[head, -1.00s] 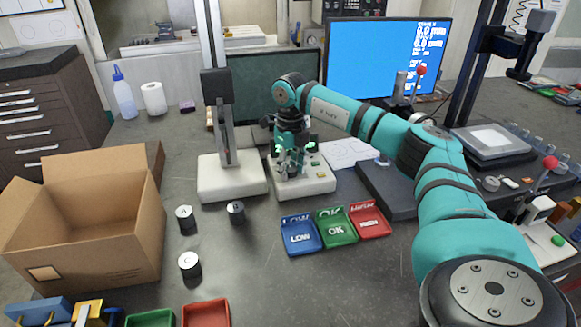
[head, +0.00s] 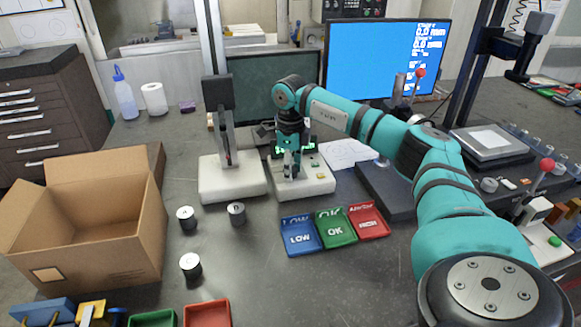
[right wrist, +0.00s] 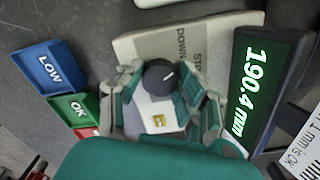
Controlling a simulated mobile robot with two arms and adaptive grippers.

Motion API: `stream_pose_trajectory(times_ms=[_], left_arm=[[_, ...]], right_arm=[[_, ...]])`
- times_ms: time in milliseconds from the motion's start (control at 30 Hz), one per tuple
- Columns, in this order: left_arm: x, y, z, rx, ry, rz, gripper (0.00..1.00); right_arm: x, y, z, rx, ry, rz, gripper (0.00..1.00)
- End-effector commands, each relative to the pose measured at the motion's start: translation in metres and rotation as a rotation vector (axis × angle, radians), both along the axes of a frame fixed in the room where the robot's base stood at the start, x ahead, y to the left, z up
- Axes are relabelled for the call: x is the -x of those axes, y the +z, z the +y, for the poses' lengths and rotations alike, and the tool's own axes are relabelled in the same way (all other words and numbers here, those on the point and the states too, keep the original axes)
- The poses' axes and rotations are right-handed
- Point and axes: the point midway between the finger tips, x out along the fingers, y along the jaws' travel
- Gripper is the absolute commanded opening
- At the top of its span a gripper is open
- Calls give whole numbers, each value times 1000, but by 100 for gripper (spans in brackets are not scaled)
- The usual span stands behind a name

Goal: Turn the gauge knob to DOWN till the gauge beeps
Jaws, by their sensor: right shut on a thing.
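The round dark gauge knob (right wrist: 160,75) stands on a pale control box, with a light line on its top. The word DOWN is printed on the plate (right wrist: 178,45) beside it. My right gripper (right wrist: 157,84) is shut on the knob, with a finger on each side. In the head view my right gripper (head: 291,170) points down over the white control box (head: 318,182) and hides the knob. The dark gauge display (right wrist: 262,85) reads 190.4 mm in green digits. The gauge stand (head: 228,183) has a white base and an upright column. My left gripper is not in view.
Blue LOW (head: 300,238), green OK (head: 335,231) and red (head: 369,223) trays lie in front of the control box. Black cylinders with white tops (head: 236,213) stand left of them. An open cardboard box (head: 110,255) is at left. The front middle table is clear.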

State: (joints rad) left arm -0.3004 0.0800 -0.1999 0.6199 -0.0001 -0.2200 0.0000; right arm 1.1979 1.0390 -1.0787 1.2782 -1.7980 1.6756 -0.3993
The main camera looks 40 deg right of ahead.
Motion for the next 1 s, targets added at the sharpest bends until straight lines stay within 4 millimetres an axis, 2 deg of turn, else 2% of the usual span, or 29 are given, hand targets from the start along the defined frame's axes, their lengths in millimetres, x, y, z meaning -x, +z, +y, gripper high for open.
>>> stream_pose_trajectory(times_ms=[400, 900, 933, 1000], left_arm=[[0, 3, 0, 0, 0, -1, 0], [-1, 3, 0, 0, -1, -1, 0], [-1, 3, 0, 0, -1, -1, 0], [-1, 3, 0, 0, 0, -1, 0]], right_arm=[[-1, 2, -1, 0, 180, -5, 4], [-1, 2, 0, 0, 201, -7, 4], [-1, 2, 0, 0, 201, -7, 37], [-1, 2, 0, 0, 201, -7, 46]])
